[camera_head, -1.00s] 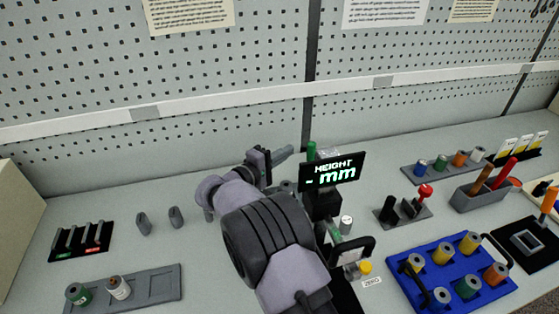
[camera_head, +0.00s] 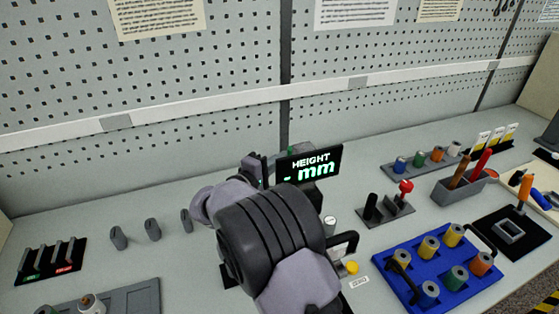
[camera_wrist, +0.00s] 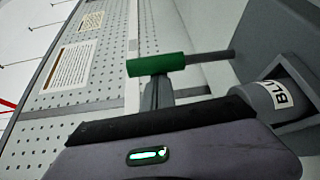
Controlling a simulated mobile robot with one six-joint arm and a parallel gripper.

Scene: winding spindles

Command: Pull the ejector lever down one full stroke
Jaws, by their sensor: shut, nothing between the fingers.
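A green grip on a dark rod, which looks like the ejector lever's handle (camera_wrist: 157,64), is close in front of my gripper in the wrist view. In the head view only a small bit of green (camera_head: 291,150) shows above the height display (camera_head: 309,165). My gripper (camera_head: 256,166) is shut and empty beside the display, largely hidden behind my own wrist. A grey piece stands just under the green grip in the wrist view; I cannot tell whether my fingers touch the lever. The lever's lower part and its pivot are hidden.
A grey cylinder labelled BLU (camera_wrist: 282,97) is at the right of the wrist view. A red-knobbed fixture (camera_head: 388,208), a blue tray with several spools (camera_head: 395,283) and a grey bin (camera_head: 462,189) stand to the right. Bare bench lies to the left around several grey pieces.

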